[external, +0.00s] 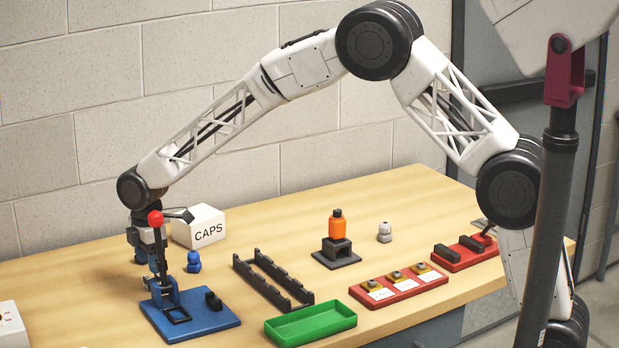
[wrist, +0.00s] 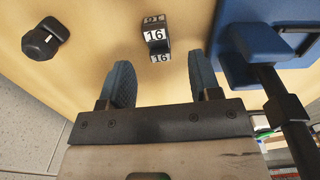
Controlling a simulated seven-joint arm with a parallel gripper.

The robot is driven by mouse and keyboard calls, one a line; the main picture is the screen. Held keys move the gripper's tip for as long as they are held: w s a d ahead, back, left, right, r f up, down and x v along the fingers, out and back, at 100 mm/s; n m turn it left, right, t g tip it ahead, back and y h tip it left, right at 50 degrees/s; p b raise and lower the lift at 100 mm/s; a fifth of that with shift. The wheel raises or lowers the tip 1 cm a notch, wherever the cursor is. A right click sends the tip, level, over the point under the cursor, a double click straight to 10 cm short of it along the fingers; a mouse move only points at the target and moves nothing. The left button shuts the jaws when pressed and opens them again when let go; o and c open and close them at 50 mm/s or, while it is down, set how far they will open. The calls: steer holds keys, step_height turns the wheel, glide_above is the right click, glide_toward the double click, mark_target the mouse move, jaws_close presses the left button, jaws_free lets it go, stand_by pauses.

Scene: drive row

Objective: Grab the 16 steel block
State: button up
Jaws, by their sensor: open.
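The 16 steel block (wrist: 155,36) shows at the top middle of the wrist view, small and dark with white faces marked 16. It rests on the wooden table, just beyond and between my fingertips, apart from them. My gripper (wrist: 162,68) is open and empty, its two dark pads on either side of the block's line. In the external view my gripper (external: 141,257) is low over the table's left part, partly hidden behind the blue lever press (external: 205,318). I cannot make out the block in the external view.
The blue press base (wrist: 262,45) and its dark post stand close on the wrist view's right. A black knobbed piece (wrist: 44,40) lies at upper left. A CAPS box (external: 198,227), blue figure-like piece (external: 193,262), black rack (external: 272,280) and green tray (external: 311,323) are nearby.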

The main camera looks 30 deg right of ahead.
mark_target(150, 283)
steer(key=shift+w+f, duration=0.1)
steer(key=shift+f, duration=2.5)
jaws_close()
